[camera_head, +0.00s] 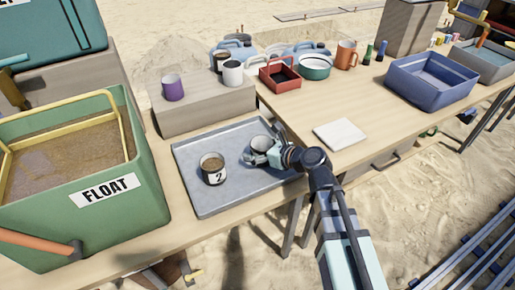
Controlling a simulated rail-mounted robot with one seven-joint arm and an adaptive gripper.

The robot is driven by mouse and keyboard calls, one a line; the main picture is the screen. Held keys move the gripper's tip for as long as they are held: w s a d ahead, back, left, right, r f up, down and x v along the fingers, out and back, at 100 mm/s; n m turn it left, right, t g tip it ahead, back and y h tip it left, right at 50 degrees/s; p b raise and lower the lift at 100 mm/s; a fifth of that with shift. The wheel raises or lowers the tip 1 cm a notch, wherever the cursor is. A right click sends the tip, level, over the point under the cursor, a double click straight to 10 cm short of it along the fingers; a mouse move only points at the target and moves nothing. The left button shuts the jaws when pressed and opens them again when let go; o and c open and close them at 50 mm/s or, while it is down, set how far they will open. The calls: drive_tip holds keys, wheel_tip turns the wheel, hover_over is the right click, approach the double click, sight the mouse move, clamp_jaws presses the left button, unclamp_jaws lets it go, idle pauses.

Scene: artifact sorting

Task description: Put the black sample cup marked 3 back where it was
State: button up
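My gripper (257,155) is low over the grey metal tray (190,150), at a cup (261,141) on the tray's right half. The cup's rim and pale interior show. The gripper hides much of its side, and no number can be read on it. I cannot tell whether the fingers are closed on it. A dark cup with a white label marked 2 (213,169) stands upright on the tray to the left, with brown contents. I cannot make out a label marked 3 anywhere.
A green FLOAT bin (150,205) stands left. A white square (340,134) lies right; a red caddy (280,78) stands behind.

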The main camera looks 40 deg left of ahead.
drive_tip(key=shift+r, duration=0.2)
drive_tip(key=p+v, duration=0.1)
drive_tip(key=v, duration=0.8)
drive_tip(key=shift+d+r+p, duration=0.1)
drive_tip(key=shift+d+p, duration=0.1)
drive_tip(key=shift+p, duration=0.2)
drive_tip(key=shift+d+f+b, duration=0.1)
drive_tip(key=shift+f+b, duration=0.15)
drive_tip(key=shift+b, duration=0.75)
drive_tip(key=shift+d+b, duration=0.15)
drive_tip(key=shift+b, duration=0.5)
drive_tip(key=d+b, duration=0.1)
drive_tip(key=b, duration=0.1)
drive_tip(key=shift+d+r+b, duration=0.1)
drive_tip(key=shift+r+b, duration=0.25)
drive_tip(key=shift+b, duration=0.05)
drive_tip(key=shift+d+r+b, duration=0.3)
drive_tip(key=shift+d+b, duration=0.05)
drive_tip(key=shift+b, duration=0.3)
drive_tip(key=shift+s, duration=0.1)
